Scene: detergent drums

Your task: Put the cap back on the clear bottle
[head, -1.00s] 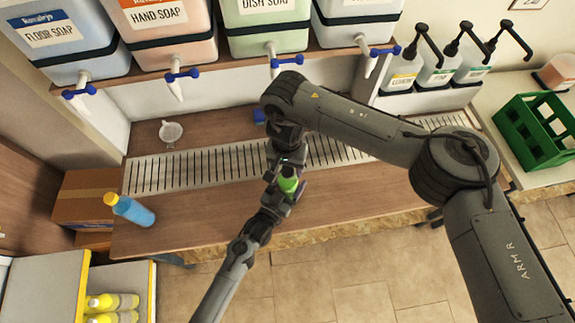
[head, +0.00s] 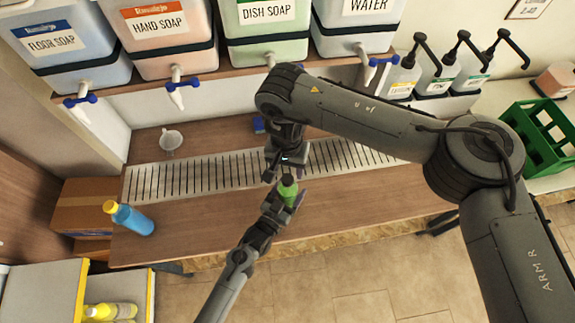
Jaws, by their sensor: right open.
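A small bottle with green contents (head: 290,190) is held over the counter's middle. My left gripper (head: 284,200), coming up from the bottom of the picture, is closed around its sides. The top of the bottle looks darker green; at this size I cannot tell whether that is a cap seated on it. My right gripper (head: 286,170) is just above the bottle in the picture, its fingers spread, with no object clearly seen between them. I see no separate loose cap.
A clear cup (head: 171,140) and a small blue item (head: 258,124) are behind the metal grate (head: 200,172). Soap drums with taps (head: 171,88) line the back. The counter's front right is clear.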

